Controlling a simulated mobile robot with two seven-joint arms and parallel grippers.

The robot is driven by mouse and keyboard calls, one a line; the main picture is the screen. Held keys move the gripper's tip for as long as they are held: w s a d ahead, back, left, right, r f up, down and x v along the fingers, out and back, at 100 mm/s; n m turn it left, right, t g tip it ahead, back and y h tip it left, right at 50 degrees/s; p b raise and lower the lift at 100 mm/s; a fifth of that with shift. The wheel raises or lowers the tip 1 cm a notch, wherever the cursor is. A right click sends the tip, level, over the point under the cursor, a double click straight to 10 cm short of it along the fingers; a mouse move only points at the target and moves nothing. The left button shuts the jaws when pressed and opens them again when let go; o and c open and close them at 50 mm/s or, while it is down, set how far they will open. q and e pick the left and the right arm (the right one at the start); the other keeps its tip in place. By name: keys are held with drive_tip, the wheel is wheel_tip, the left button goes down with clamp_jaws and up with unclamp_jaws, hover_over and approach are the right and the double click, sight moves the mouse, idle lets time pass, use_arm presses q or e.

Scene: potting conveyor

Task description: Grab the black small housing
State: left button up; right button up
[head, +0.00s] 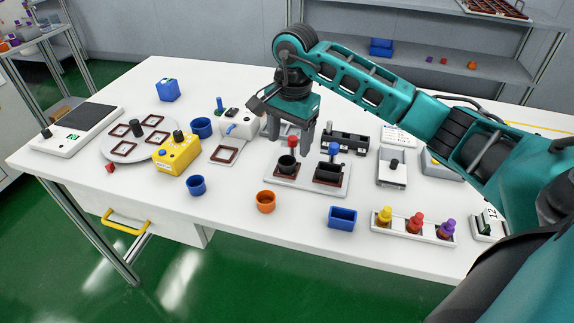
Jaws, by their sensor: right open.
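A small round black housing (287,166) sits on the left of a light grey fixture plate (310,188), in a brown square frame, with a red-topped part above it. A rectangular black housing (327,174) sits to its right on the same plate, under a blue-topped part. The round one looks the smaller of the two. My right gripper (289,133) is open, its fingers pointing down, above and behind the plate. It appears empty and apart from both housings. It hides part of the table behind it. My left gripper is not in view.
An orange cup (265,202), a blue cup (196,186) and a blue rectangular housing (342,217) stand near the front edge. A yellow box (177,154) is at left. A rack with coloured bottles (413,228) is front right. A black slotted block (345,141) stands behind the plate.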

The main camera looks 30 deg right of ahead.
sight(289, 156)
drive_tip(key=f, duration=0.6)
drive_tip(key=shift+w, duration=0.2)
drive_tip(key=shift+r, duration=0.1)
drive_tip(key=c, duration=1.1)
drive_tip(key=shift+r, duration=0.1)
